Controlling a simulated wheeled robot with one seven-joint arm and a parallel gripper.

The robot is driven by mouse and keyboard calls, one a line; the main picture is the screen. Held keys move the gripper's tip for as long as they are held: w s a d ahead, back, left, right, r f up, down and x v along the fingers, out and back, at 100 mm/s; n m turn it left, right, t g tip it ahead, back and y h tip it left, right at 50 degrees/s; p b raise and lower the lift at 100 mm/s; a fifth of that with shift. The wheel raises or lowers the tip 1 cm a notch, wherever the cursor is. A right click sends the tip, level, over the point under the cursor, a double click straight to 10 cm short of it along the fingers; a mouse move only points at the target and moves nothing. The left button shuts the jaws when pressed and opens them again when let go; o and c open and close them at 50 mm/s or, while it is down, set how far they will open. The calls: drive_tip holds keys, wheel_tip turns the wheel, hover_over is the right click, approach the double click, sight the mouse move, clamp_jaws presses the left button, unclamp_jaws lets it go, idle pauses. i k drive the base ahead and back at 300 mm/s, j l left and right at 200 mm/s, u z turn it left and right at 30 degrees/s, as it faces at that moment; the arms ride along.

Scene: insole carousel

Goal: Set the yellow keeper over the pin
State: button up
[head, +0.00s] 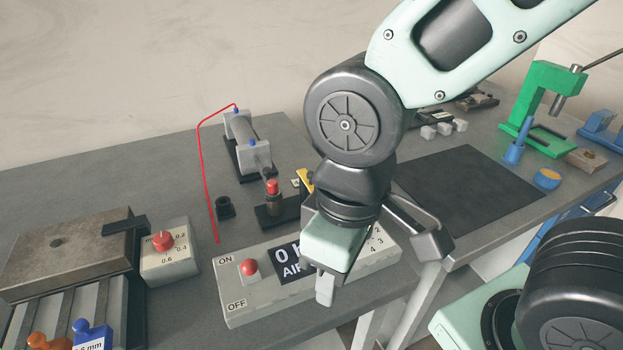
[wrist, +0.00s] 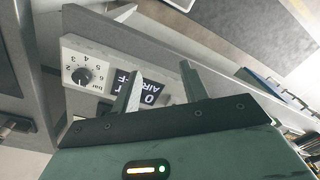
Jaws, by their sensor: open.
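The yellow keeper (head: 305,179) shows in the head view as a small yellow piece beside the black base (head: 279,214). My arm hides part of it, so I cannot tell just how it sits. I cannot make out the pin for certain. My gripper (head: 326,287) hangs in front of the keeper, over the control box, apart from the keeper. In the wrist view my gripper (wrist: 161,72) is open, with two spread fingers and nothing between them. Neither keeper nor pin can be made out in that view.
The control box (head: 240,309) has a red knob and an AIR display; it also shows in the wrist view (wrist: 105,85). A red-topped post (head: 272,190), a black ring-like part (head: 225,208) and a grey cylinder unit (head: 247,135) stand behind. The dark mat (head: 465,185) is clear.

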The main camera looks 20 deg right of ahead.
sight(310, 177)
drive_tip(key=k, duration=0.65)
drive_tip(key=z, duration=1.35)
drive_tip(key=j+z, duration=0.1)
drive_tip(key=z, duration=0.2)
drive_tip(key=i+j, duration=0.1)
drive_tip(key=j, duration=1.15)
